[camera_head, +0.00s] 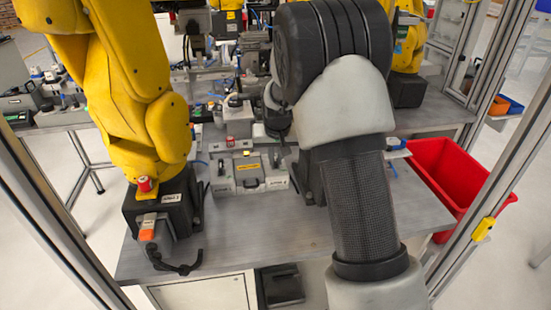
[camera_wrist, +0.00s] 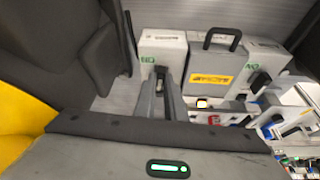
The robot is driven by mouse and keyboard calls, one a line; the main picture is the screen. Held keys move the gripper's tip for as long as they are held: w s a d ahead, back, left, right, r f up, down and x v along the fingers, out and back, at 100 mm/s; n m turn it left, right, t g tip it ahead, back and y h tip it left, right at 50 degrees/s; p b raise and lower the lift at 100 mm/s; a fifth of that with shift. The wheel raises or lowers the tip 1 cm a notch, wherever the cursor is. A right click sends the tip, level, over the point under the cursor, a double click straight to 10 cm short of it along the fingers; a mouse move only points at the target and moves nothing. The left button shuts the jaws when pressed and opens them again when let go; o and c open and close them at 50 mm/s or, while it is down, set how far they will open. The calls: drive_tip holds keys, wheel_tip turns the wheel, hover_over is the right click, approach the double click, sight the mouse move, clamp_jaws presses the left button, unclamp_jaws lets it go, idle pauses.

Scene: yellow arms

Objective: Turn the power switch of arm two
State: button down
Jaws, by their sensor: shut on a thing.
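The grey control box (camera_head: 248,188) sits on the table in the head view. It has a dark handle, a yellow label and a small label at each side; the right one appears to read arm 2. In the wrist view the box (camera_wrist: 268,52) shows its yellow label, handle and green-lettered ends. My gripper (camera_wrist: 161,84) is over the left end in that view, its fingers close together around a small dark switch (camera_wrist: 160,72). The fingers partly cover the switch, so its turn position cannot be read. In the head view my arm mostly hides the gripper.
A yellow robot arm (camera_head: 130,100) stands left of the box, its black base carrying a red button and orange switch. A red bin (camera_head: 450,180) is at the right. Metal posts frame both sides. The front tabletop (camera_head: 245,240) is mostly clear.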

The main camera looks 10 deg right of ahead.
drive_tip(key=c, duration=1.8)
unclamp_jaws()
drive_tip(key=p+v, duration=0.1)
drive_tip(key=v, duration=1.6)
drive_tip(key=shift+s+r, duration=0.1)
drive_tip(key=shift+r, duration=0.15)
drive_tip(key=shift+n+t+y, duration=0.3)
drive_tip(key=shift+n+t, duration=0.3)
drive_tip(key=shift+n, duration=0.2)
drive_tip(key=s+r+p, duration=0.3)
drive_tip(key=s+r, duration=0.1)
drive_tip(key=s, duration=0.6)
drive_tip(key=s+r+p, duration=0.3)
drive_tip(key=s+r, duration=0.1)
drive_tip(key=s, duration=0.6)
drive_tip(key=s+d+r+p, duration=0.1)
drive_tip(key=s+r+p, duration=0.2)
drive_tip(key=s, duration=0.7)
drive_tip(key=shift+s+r+p, duration=0.15)
drive_tip(key=shift+r+p, duration=0.15)
drive_tip(key=shift+r, duration=0.6)
